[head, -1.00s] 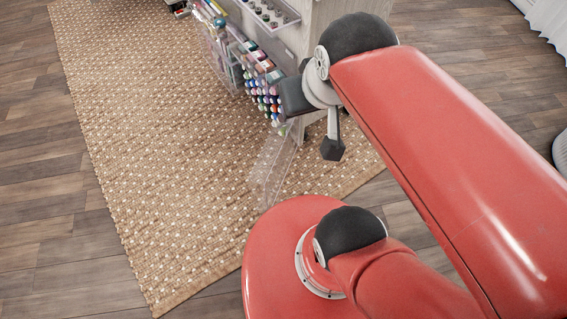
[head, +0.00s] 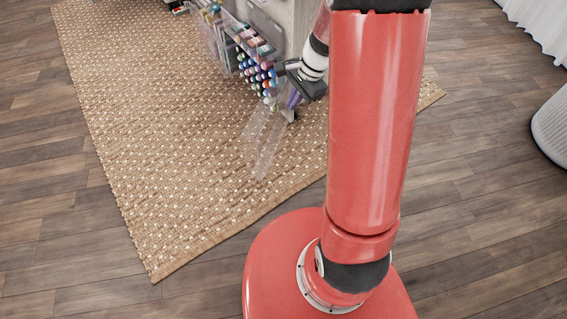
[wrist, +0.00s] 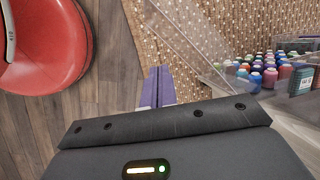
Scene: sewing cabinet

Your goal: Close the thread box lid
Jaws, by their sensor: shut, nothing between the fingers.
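The thread box (wrist: 299,43) is clear and holds rows of colored thread spools (head: 261,78). It sits on the side of the cabinet, left of my gripper in the head view. Its clear lid (head: 263,140) is open and slants down and out over the rug. The lid also shows at the top of the wrist view (wrist: 188,35), to the right of the fingers. My gripper (head: 292,99) has purple fingers, which are shut and empty. It is close to the lid's upper end, on the right side; whether they touch is unclear. The fingers also show in the wrist view (wrist: 157,88).
A clear rack of bottles and pens (head: 217,32) stands beyond the thread box on the cabinet (head: 298,22). The woven rug (head: 180,130) and wood floor are open to the left. A pale round bin (head: 553,128) stands at the far right.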

